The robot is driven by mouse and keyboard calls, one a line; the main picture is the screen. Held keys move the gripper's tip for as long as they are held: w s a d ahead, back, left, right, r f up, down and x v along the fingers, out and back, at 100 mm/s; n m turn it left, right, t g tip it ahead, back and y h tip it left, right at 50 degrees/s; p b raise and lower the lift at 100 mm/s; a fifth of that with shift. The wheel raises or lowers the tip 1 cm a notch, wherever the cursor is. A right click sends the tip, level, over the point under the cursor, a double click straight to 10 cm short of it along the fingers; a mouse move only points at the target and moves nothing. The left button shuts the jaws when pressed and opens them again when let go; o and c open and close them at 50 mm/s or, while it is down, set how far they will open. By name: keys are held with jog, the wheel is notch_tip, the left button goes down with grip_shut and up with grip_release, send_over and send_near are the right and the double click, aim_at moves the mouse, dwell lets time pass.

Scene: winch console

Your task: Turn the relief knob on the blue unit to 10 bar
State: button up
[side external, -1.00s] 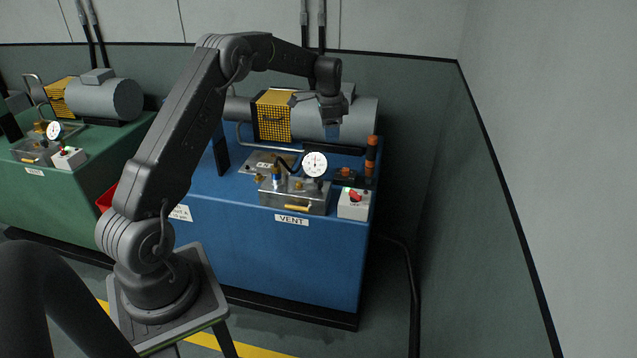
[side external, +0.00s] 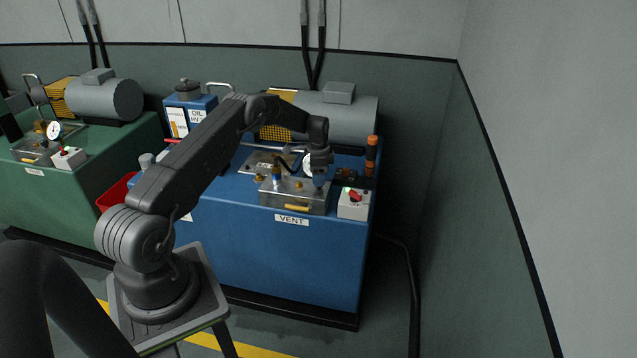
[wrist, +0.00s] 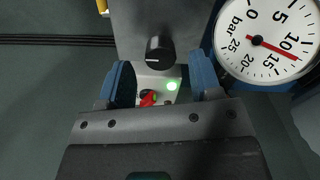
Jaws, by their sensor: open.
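The blue unit (side external: 250,240) stands at the middle, with a metal block (side external: 292,202) and a VENT label (side external: 291,220) at its front. In the wrist view a black knob (wrist: 160,50) with a white line shows just above the gap between my fingertips. My gripper (wrist: 162,72) is open, its two blue fingers on either side of the gap, not closed on the knob. In the side view my gripper (side external: 320,182) is low over the block's right end and hides the knob. The gauge (wrist: 268,40) shows its red needle between 10 and 15 bar.
Orange-capped posts (side external: 371,150) stand at the right. A green unit (side external: 80,180) stands at the left.

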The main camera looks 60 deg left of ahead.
jog(key=shift+f, duration=1.6)
jog(key=c, duration=0.9)
jog(key=shift+c, duration=0.2)
